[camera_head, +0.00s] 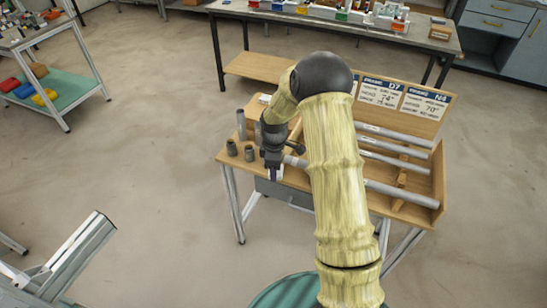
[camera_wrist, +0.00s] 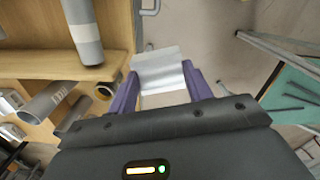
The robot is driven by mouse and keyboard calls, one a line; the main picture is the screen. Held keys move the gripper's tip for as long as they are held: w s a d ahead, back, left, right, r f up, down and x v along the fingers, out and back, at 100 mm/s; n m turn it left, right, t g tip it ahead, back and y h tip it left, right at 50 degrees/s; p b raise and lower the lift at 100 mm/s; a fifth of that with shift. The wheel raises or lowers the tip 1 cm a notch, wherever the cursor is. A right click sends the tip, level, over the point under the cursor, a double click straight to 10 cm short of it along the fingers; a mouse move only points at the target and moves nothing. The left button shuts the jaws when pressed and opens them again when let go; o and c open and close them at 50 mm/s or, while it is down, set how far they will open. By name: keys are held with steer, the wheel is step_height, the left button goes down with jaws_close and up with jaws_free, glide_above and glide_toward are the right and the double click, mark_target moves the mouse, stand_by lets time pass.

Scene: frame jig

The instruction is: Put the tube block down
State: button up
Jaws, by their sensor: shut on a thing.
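My gripper (camera_head: 273,172) hangs beside the front left edge of the wooden workbench (camera_head: 227,158) in the head view. In the wrist view, its purple fingers (camera_wrist: 158,88) are shut on a pale, silvery block (camera_wrist: 158,66), which I take to be the tube block. The block sits between the fingertips, with bare floor showing beyond it. In the head view the block is too small and too covered by the gripper to make out clearly. I cannot tell whether it touches anything below.
Long grey tubes (camera_head: 393,160) lie in a divided wooden rack on the bench, below label cards (camera_head: 425,104). Short cylinders (camera_head: 249,153) and an upright tube (camera_head: 241,125) stand at its left end. A grey tube (camera_wrist: 84,32) is close by in the wrist view.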

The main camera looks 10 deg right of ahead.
steer(key=s+f+m, duration=0.5)
steer(key=s+m, duration=0.3)
steer(key=m, duration=0.5)
steer(key=shift+m, duration=0.4)
steer(key=shift+s, duration=0.1)
